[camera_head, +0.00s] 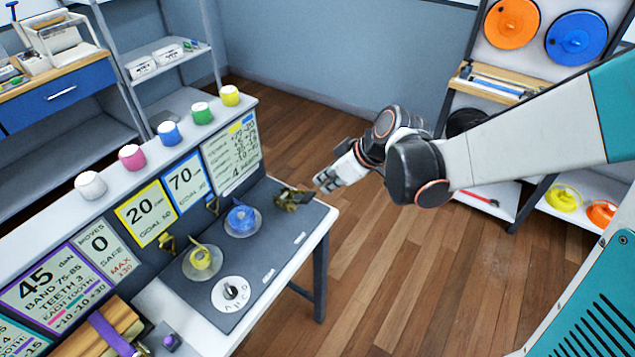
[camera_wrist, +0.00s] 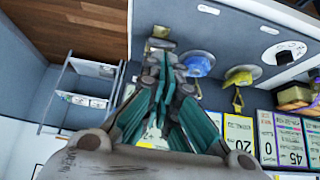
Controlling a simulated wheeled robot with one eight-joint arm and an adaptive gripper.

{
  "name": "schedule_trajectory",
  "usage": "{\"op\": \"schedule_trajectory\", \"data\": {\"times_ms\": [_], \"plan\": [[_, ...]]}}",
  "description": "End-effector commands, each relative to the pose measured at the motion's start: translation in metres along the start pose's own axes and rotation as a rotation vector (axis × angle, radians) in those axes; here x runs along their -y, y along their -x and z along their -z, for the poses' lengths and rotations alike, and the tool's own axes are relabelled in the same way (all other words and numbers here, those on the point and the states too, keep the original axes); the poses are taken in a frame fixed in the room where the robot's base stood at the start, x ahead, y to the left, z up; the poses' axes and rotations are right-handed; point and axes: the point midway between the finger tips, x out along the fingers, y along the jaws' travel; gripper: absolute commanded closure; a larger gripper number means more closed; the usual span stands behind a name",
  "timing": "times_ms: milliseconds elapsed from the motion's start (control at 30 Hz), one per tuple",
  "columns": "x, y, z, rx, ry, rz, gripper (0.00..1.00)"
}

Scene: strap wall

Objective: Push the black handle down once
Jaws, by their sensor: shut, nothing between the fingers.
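A dark olive and brown ratchet-like piece (camera_head: 292,197) sits at the right end of the grey bench top, and it shows beyond my fingertips in the wrist view (camera_wrist: 158,44). It may carry the black handle, but I cannot make out a separate handle or its angle. My gripper (camera_head: 324,184) is shut and empty, just right of this piece in the head view. In the wrist view my gripper (camera_wrist: 172,62) partly covers the piece; I cannot tell whether they touch. A white dial (camera_head: 230,292) with a small black knob lies at the bench's front.
Blue (camera_head: 242,219) and yellow (camera_head: 200,260) strap coils sit on discs left of the piece. A sign panel (camera_head: 232,150) with several coloured rolls on top stands behind. Shelves stand at the back left and right. Open wooden floor (camera_head: 390,270) lies right of the bench.

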Motion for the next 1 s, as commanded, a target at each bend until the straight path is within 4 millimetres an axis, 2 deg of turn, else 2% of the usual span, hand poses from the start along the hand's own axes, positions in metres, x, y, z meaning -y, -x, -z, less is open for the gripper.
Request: {"op": "schedule_trajectory", "data": {"times_ms": [33,100,300,900,1000], "plan": [[0.000,0.012,0.000,0.000,-0.003,-0.002,1.00],[-0.001,0.021,-0.001,0.000,-0.002,-0.002,1.00],[0.000,0.035,-0.003,0.000,-0.001,0.000,1.00],[0.000,0.037,-0.003,0.000,0.000,0.000,1.00],[0.000,0.037,0.002,0.014,0.002,0.004,1.00]]}}
